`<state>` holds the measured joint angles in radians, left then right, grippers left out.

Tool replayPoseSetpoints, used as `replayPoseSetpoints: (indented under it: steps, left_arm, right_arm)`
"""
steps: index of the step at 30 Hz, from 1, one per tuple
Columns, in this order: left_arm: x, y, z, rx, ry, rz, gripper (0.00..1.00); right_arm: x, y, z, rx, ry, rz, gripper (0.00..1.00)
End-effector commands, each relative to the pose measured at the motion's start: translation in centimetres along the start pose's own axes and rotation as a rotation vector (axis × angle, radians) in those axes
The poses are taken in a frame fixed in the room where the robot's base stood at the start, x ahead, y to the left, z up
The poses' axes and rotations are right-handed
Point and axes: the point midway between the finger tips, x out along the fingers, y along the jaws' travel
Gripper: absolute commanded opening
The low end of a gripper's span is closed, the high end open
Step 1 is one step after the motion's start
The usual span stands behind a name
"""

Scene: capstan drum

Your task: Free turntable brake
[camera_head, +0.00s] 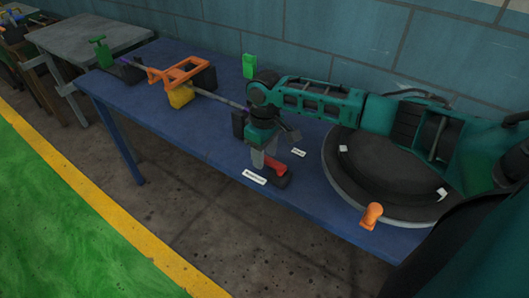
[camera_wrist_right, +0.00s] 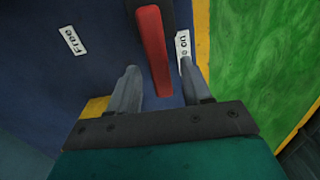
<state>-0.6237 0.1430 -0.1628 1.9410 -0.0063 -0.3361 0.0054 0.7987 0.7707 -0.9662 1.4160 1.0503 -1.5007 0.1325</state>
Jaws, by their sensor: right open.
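The brake lever (camera_head: 275,166) has a red handle and a dark base (camera_head: 284,180) and is on the blue table near its front edge. My right gripper (camera_head: 262,158) is over the handle, pointing down. In the right wrist view the open fingers (camera_wrist_right: 158,70) stand on either side of the red handle (camera_wrist_right: 153,55), with gaps beside it. The handle is nearer the label ending in "on" (camera_wrist_right: 183,50) than the "Free" label (camera_wrist_right: 73,40). The turntable (camera_head: 395,172), a dark disc on a grey rim, is at the right, partly hidden by my right arm. My left gripper is not in view.
An orange knob (camera_head: 372,214) stands at the turntable's front rim. An orange frame with a yellow block (camera_head: 181,95) and a rod is left of my gripper. A green block (camera_head: 249,66) is at the back. The front left of the blue table (camera_head: 150,122) is clear.

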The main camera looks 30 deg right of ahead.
Motion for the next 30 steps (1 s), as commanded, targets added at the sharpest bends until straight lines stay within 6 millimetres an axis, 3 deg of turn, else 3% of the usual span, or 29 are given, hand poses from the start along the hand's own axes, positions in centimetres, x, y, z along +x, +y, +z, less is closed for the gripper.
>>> replayPoseSetpoints:
  steps: [6,21,30]
  left_arm:
    - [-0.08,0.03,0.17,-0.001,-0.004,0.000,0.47]
    - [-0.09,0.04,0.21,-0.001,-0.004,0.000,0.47]
    - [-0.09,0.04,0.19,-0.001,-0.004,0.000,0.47]
  right_arm:
    - [0.02,-0.01,0.00,-0.001,0.000,0.000,0.49]
    - [-0.02,0.01,0.01,0.000,0.000,0.000,0.01]
    - [-0.03,0.02,0.01,0.000,0.000,0.000,0.00]
